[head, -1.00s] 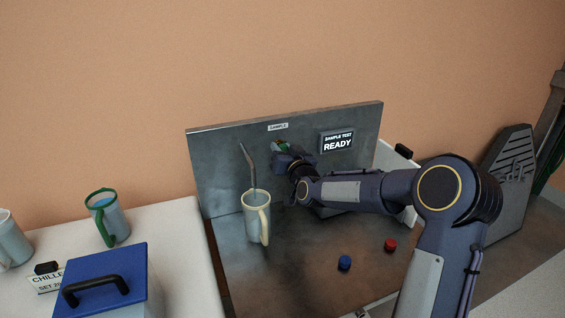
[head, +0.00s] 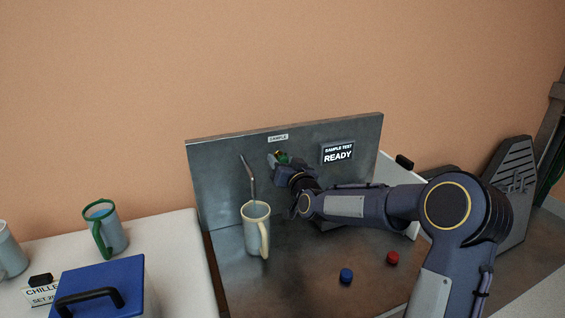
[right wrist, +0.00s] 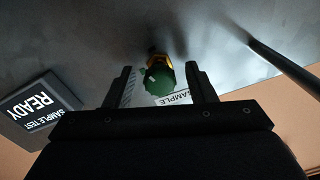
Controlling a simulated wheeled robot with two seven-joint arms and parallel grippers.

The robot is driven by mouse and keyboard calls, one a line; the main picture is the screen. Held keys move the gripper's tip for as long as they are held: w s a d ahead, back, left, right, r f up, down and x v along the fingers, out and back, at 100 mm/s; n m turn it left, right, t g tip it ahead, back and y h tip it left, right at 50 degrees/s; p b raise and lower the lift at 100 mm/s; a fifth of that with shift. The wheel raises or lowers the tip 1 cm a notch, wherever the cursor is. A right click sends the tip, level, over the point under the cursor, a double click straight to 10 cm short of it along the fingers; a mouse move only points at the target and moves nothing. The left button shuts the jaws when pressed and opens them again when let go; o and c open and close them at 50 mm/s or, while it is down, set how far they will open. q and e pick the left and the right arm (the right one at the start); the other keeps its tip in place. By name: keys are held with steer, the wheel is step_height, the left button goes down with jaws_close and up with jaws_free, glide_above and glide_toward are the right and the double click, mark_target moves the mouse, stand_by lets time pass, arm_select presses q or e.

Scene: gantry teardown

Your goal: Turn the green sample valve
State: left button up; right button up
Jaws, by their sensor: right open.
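The green sample valve (head: 283,158) sits on the upright metal panel (head: 225,180) under the SAMPLE label. In the right wrist view the green knob (right wrist: 160,80) with its brass stem lies between my two fingers, with a gap on each side. My right gripper (head: 277,160) is open at the valve, its fingers (right wrist: 163,84) pointing at the panel; in the head view it partly hides the valve. A bent metal spout (head: 249,175) comes out of the panel left of the valve. A cream-handled mug (head: 256,230) stands below the spout. My left gripper is not in view.
A display (head: 338,153) on the panel reads SAMPLE TEST READY. A blue knob (head: 346,275) and a red knob (head: 392,258) are on the bench before it. At left are a green-handled mug (head: 104,230) and a blue-lidded box (head: 125,276).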

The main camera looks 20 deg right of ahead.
steer(key=s+b, duration=0.1)
steer(key=s, duration=0.6)
steer(key=shift+a, duration=0.2)
steer(key=s+a+f+n+g+y+p, duration=0.1)
steer(key=s+a+g+p, duration=0.1)
steer(key=s, duration=1)
steer(key=s+a+f+n+g+y+p, duration=0.1)
steer(key=s+a+g, duration=0.4)
steer(key=s, duration=0.7)
steer(key=s+a+g+y+p, duration=0.2)
steer(key=s+a+g+p, duration=0.2)
steer(key=s, duration=0.8)
steer(key=shift+f+n+g+y+p, duration=0.4)
steer(key=shift+g+p, duration=0.1)
steer(key=shift+g, duration=0.2)
steer(key=shift+a, duration=0.1)
stand_by(2.7)
